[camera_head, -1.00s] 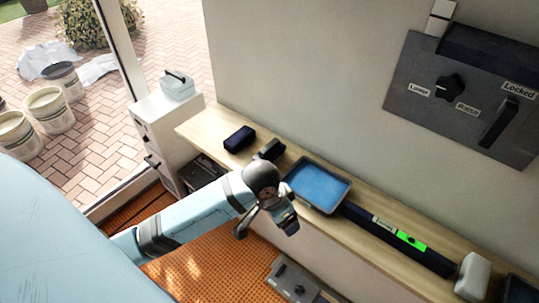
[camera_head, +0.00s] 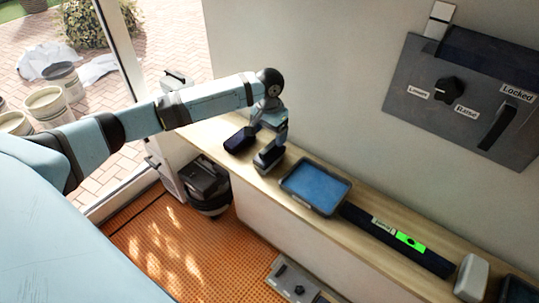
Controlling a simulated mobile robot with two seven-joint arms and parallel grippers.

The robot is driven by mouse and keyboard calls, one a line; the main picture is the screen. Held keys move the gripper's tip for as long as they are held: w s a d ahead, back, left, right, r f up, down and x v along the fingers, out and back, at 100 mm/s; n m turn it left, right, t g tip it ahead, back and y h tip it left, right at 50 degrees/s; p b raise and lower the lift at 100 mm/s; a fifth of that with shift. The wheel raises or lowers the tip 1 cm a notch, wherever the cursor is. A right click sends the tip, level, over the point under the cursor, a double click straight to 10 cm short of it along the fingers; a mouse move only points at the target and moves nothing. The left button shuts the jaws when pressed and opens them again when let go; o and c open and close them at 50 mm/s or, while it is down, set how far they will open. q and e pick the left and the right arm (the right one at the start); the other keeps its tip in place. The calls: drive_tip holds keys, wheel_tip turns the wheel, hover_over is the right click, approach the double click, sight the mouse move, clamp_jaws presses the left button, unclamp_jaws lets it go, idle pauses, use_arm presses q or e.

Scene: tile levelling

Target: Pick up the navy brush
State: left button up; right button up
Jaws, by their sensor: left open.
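Two small dark objects lie side by side at the far left end of the wooden shelf (camera_head: 385,218). One is a navy block (camera_head: 236,141), and the other is a dark block (camera_head: 267,160) just right of it. Which of them is the navy brush is hard to tell at this size. My left gripper (camera_head: 264,137) is open and points down over these two objects. Its fingers partly cover both, and whether they touch either one is unclear. My right gripper is not in view.
A blue-filled tray (camera_head: 315,187) sits right of the dark objects. Further right are a long dark level with a green display (camera_head: 410,241) and a pale block (camera_head: 472,275). The wall behind carries a grey panel (camera_head: 460,98). A white cabinet stands left, partly behind my arm.

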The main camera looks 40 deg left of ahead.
sight(269, 155)
use_arm(q)
wheel_tip(269, 155, down, 3)
drive_tip(key=shift+f, duration=0.2)
drive_tip(key=f, duration=0.1)
drive_tip(key=f+p, duration=0.1)
drive_tip(key=f, duration=0.2)
drive_tip(key=shift+s+d+f+p, duration=0.25)
drive_tip(key=shift+s+f+p, duration=0.05)
drive_tip(key=shift+f, duration=0.45)
drive_tip(key=c, duration=1.1)
